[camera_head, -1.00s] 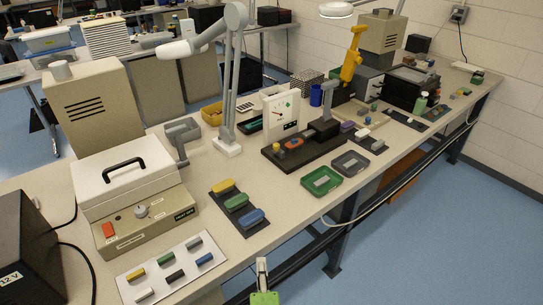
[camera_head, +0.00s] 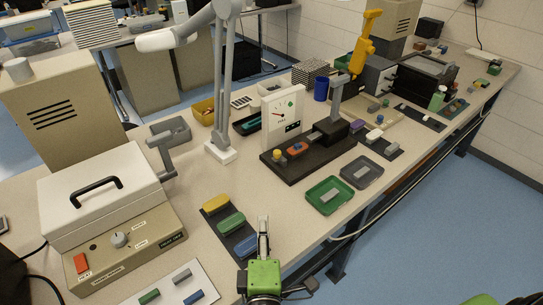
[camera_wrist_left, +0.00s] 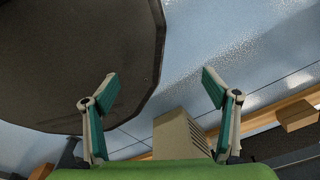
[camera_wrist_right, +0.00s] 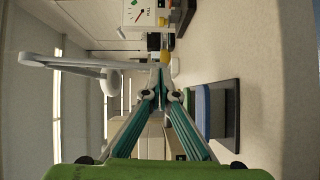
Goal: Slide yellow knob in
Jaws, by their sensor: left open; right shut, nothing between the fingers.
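A yellow spot that looks like this knob also shows in the right wrist view (camera_wrist_right: 165,56). My right gripper (camera_head: 264,221) is shut and empty, above the bench's front part by the blue block, short of the knob and apart from it. Its closed fingers also show in the right wrist view (camera_wrist_right: 158,78). My left gripper (camera_wrist_left: 159,74) is open and empty over blue floor, away from the press.
A white gauge panel (camera_head: 282,122) stands behind the press. A green tray (camera_head: 329,195) and a grey tray (camera_head: 362,172) lie in front. A dark mat with yellow, green and blue blocks (camera_head: 246,244) lies near my right gripper. A lamp base (camera_head: 220,153) stands left of the press.

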